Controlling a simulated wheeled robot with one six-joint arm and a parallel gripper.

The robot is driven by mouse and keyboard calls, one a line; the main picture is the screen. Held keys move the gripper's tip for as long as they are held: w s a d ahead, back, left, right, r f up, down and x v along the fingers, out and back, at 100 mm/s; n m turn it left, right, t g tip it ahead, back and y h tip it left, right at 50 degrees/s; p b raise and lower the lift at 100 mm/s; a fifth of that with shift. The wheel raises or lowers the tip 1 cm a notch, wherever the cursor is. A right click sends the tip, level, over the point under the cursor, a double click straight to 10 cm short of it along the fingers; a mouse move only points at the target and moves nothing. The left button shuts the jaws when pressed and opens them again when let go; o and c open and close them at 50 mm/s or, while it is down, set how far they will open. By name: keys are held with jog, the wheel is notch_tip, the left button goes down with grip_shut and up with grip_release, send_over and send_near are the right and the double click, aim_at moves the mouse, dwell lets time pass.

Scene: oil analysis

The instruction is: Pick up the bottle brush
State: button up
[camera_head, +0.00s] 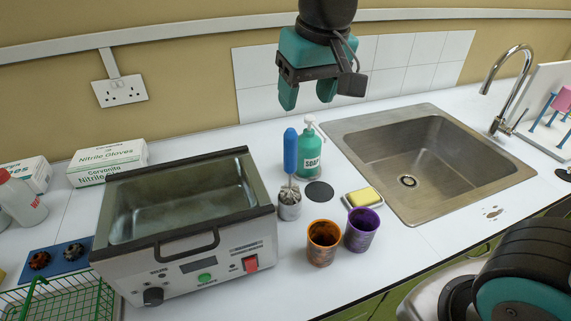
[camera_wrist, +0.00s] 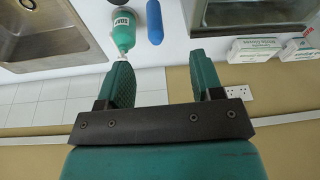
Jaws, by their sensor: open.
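The bottle brush (camera_head: 290,152) has a blue handle and stands upright in a small metal cup (camera_head: 289,206), between the water bath and the soap bottle. In the wrist view the blue handle (camera_wrist: 155,22) shows at the top, beyond and between the fingertips. My gripper (camera_head: 308,97) is open and empty, above and behind the brush, with its teal fingers pointing down. It also shows in the wrist view (camera_wrist: 163,70), apart from the brush.
A green soap bottle (camera_head: 309,160) stands close to the brush's right. A metal water bath (camera_head: 185,240) is at its left. Orange (camera_head: 323,243) and purple (camera_head: 361,230) cups and a yellow sponge (camera_head: 363,197) are in front right. A sink (camera_head: 420,160) lies right; a tiled wall is behind.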

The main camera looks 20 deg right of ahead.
aim_at(291, 131)
jog(key=w+r+m+p, duration=0.1)
jog(key=w+r, duration=0.2)
jog(key=shift+h, duration=0.4)
jog(key=x, duration=0.4)
jog(key=p+x, duration=0.1)
jog(key=x, duration=0.2)
jog(key=p+x, duration=0.1)
jog(key=x, duration=0.3)
jog(key=shift+w+f, duration=0.25)
jog(key=shift+w, duration=0.1)
jog(key=shift+t, duration=0.3)
jog(key=shift+s+p+x, duration=0.1)
jog(key=shift+p+x, duration=0.4)
jog(key=shift+x, duration=0.95)
jog(key=shift+s+p+x, duration=0.15)
jog(key=shift+p+x, duration=0.35)
jog(key=shift+x, duration=0.95)
grip_shut()
